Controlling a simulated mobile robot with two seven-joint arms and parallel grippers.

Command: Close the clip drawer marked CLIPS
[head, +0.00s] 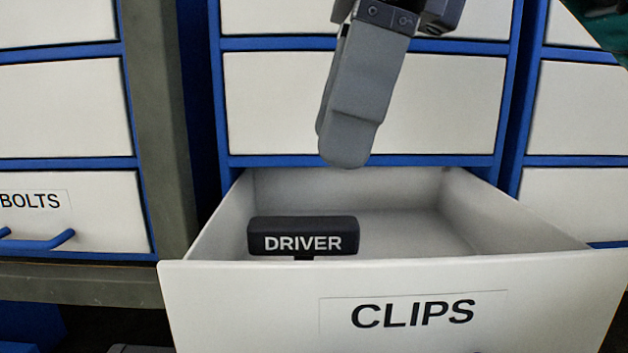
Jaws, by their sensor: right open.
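The clip drawer (250,308) is white and stands pulled well out of the blue-framed cabinet. Its front carries the label CLIPS (413,313), and its lower edge runs out of the picture. Inside it, near the front wall at the left, is a black piece marked DRIVER (303,238); the rest of that object is mostly hidden by the front. My right gripper (347,150) hangs from the top of the picture, its grey fingers pointing down above the back part of the drawer. It is open and holds nothing that I can see. My left gripper is out of view.
Shut white drawers (440,105) sit directly above the open drawer. A drawer marked BOLTS (90,205) with a blue handle (40,241) is at the left, beyond a grey post (160,120). More white drawers (575,110) are at the right.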

